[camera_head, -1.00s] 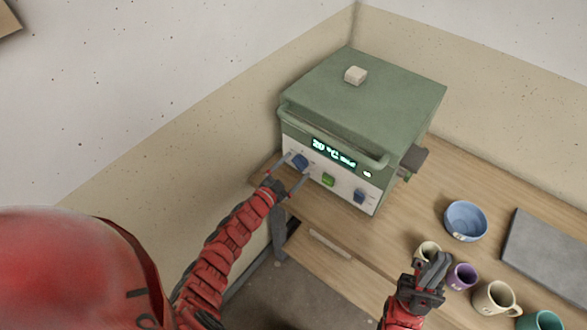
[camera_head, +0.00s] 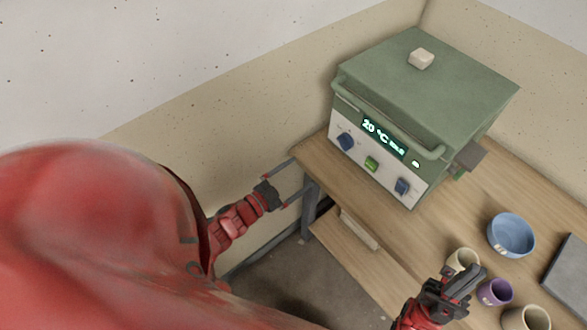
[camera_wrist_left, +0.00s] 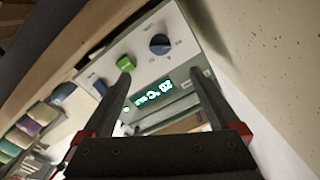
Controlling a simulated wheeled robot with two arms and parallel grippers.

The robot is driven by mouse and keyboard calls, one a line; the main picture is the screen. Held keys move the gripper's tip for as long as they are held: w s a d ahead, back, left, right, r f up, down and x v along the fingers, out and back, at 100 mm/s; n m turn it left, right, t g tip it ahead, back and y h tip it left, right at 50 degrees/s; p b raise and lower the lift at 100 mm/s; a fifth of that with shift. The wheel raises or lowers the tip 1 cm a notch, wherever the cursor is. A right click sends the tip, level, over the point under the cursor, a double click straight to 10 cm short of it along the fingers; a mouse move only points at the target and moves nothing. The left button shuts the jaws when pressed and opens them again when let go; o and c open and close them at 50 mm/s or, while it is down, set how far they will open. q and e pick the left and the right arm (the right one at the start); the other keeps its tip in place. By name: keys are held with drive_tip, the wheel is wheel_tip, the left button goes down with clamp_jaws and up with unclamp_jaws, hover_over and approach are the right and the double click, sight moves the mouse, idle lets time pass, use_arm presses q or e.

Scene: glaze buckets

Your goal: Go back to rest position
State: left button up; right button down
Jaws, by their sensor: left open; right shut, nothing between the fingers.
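My left gripper (camera_head: 287,184) is open and empty, in front of the table's left corner and apart from the kiln. In the left wrist view its two fingers (camera_wrist_left: 160,95) stand apart, with the kiln's front panel beyond them. My right gripper (camera_head: 470,280) is shut and empty, over the table's front edge by the cups. The green kiln (camera_head: 425,85) stands on the table with its lid down. Its display (camera_head: 384,136) reads 20 °C. A blue knob (camera_head: 346,142), a green button (camera_head: 371,164) and another blue knob (camera_head: 402,187) sit on its white panel.
A cream cup (camera_head: 462,258), a purple cup (camera_head: 495,292) and a beige mug (camera_head: 527,319) stand close to my right gripper. A blue bowl (camera_head: 511,235) and a grey slab (camera_head: 570,277) lie farther right. Open floor (camera_head: 290,280) shows left of the wooden table (camera_head: 340,187).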

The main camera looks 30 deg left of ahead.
use_arm(q)
drive_tip(key=shift+s+a, duration=0.15)
drive_tip(key=shift+s, duration=0.35)
